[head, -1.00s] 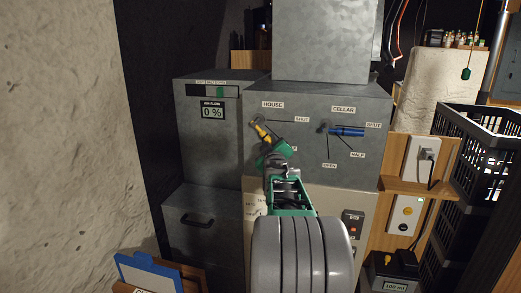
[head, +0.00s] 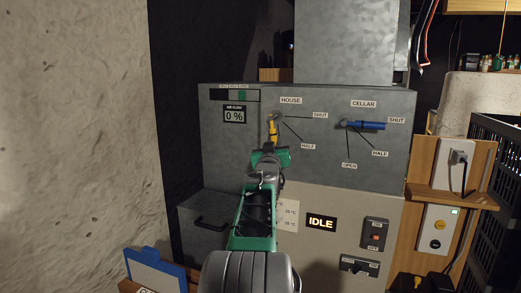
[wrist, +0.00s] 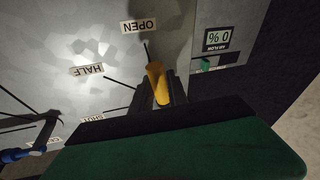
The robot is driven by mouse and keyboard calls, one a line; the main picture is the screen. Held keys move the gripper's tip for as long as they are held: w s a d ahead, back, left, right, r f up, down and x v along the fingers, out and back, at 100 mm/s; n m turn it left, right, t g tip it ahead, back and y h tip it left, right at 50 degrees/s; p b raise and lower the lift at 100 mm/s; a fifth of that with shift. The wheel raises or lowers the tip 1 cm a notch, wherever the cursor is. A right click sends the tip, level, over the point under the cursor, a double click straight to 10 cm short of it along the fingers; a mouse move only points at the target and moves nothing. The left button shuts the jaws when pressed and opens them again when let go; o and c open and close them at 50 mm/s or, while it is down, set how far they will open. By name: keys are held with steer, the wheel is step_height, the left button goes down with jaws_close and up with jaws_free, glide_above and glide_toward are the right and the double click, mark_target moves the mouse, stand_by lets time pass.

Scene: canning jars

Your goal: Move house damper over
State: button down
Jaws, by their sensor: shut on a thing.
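The house damper's yellow handle (head: 272,131) hangs almost straight down from its pivot on the grey metal cabinet, below the HOUSE label. My gripper (head: 270,149) reaches up from below and is shut on this handle. In the wrist view, which is upside down, the yellow handle (wrist: 158,85) sits between the two dark fingers (wrist: 161,93). It lies close to the line to the OPEN label (wrist: 139,26) and away from HALF (wrist: 87,70). In the head view my gripper hides the OPEN label. The air flow display (head: 234,115) reads 0 %.
The blue cellar damper handle (head: 365,125) points right toward its SHUT label. Below are an IDLE display (head: 321,223) and a red-lit switch (head: 375,235). A wooden panel with an outlet (head: 457,165) stands at right. A blue-framed board (head: 156,271) is at lower left.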

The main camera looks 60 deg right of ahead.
steer(key=shift+r, duration=0.15)
steer(key=c, duration=1.3)
jaws_free()
steer(key=shift+w, duration=0.1)
steer(key=b+v, duration=0.1)
steer(key=v, duration=0.7)
steer(key=shift+d, duration=0.1)
